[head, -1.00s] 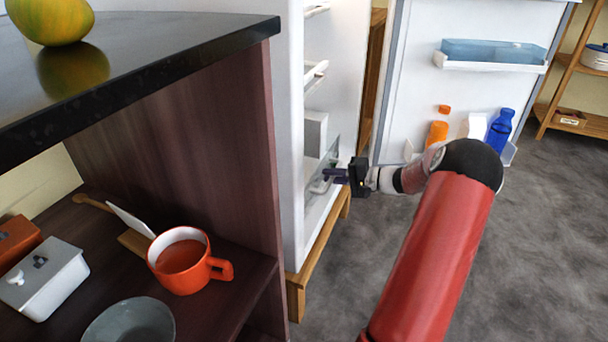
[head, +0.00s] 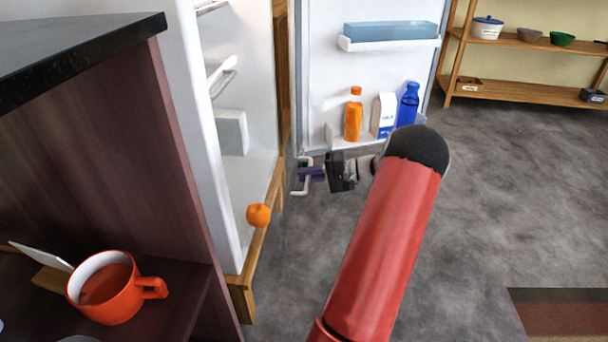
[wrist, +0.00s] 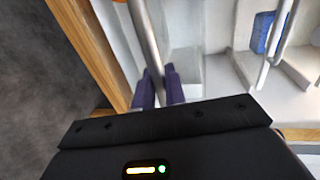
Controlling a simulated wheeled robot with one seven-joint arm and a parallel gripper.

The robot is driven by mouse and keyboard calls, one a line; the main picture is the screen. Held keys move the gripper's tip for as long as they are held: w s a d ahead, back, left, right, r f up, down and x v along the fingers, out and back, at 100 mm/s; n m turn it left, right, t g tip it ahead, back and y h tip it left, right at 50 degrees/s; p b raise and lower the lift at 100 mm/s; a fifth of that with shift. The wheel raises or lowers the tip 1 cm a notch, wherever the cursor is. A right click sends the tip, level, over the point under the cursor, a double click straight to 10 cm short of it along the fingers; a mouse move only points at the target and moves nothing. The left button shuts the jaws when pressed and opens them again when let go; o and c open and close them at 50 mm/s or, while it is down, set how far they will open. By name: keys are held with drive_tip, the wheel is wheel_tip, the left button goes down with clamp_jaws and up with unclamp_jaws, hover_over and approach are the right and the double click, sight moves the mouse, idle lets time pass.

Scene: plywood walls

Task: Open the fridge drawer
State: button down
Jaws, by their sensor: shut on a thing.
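The white fridge (head: 207,150) stands open, and its door (head: 325,65) is swung out to the right. My gripper (head: 312,174) is at the drawer's pale handle (head: 299,190), out past the fridge's wooden base edge. In the wrist view, the dark purple fingers (wrist: 158,88) are shut on this grey bar handle (wrist: 146,40). The drawer looks clear and pulled out, though its walls are hard to make out. An orange fruit (head: 258,215) shows near the fridge's front edge, seemingly inside the clear drawer. A small green thing by the handle is partly hidden.
The door's lower rack holds an orange bottle (head: 353,115), a milk carton (head: 383,116) and a blue bottle (head: 408,104). A dark-topped cabinet (head: 110,120) with an orange mug (head: 108,288) stands at left. A wooden shelf (head: 520,92) is behind. Grey floor (head: 480,200) is open at right.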

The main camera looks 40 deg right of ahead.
drive_tip(key=c, duration=1.8)
unclamp_jaws()
drive_tip(key=shift+c, duration=0.2)
drive_tip(key=v, duration=0.7)
drive_tip(key=shift+s+d+p, duration=0.25)
drive_tip(key=shift+s+p, duration=0.05)
drive_tip(key=shift+p, duration=0.15)
